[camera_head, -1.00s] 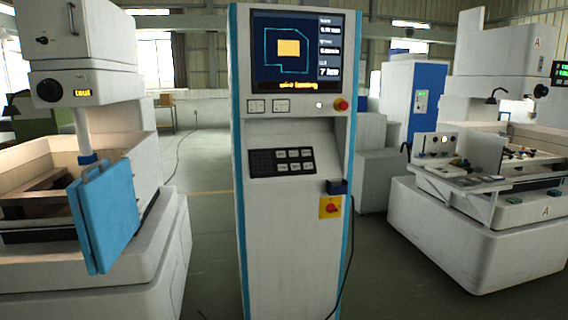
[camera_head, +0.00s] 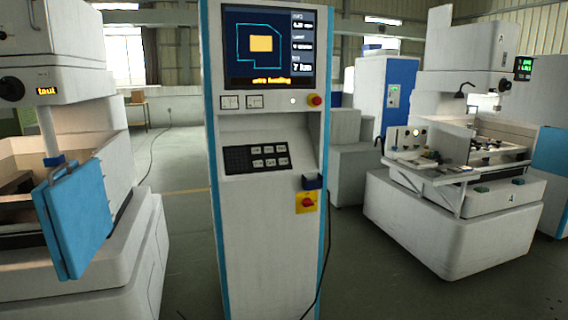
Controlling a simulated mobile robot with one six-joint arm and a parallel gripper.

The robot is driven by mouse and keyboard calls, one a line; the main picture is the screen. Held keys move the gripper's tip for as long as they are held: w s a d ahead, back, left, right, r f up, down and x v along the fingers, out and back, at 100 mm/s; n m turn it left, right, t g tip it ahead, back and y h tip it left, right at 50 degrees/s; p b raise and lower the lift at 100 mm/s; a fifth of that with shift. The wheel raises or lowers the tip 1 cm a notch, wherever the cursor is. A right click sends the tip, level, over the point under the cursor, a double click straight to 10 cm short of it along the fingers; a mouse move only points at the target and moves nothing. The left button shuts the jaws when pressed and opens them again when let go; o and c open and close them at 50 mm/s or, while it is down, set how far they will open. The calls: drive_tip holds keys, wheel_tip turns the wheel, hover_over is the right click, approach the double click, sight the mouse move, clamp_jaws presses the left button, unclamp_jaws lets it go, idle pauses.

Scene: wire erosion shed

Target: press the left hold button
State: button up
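A tall white control cabinet (camera_head: 265,225) with blue side edges stands in the middle of the view. Its screen (camera_head: 264,47) shows a blue outline, an orange block and orange text. Below the screen are two small white rectangular plates, a left one (camera_head: 230,102) and a right one (camera_head: 254,101); their labels are too small to read. A small round white button (camera_head: 292,100) and a red knob (camera_head: 315,100) sit to their right. A black keypad (camera_head: 257,158) with several white keys is lower down. My gripper does not show.
A white machine with an open blue door (camera_head: 80,222) stands close on the left. Another white machine (camera_head: 450,225) stands at the right. A yellow plate with a red switch (camera_head: 306,202) and a hanging black cable are on the cabinet's right side. Floor (camera_head: 185,240) is free between machines.

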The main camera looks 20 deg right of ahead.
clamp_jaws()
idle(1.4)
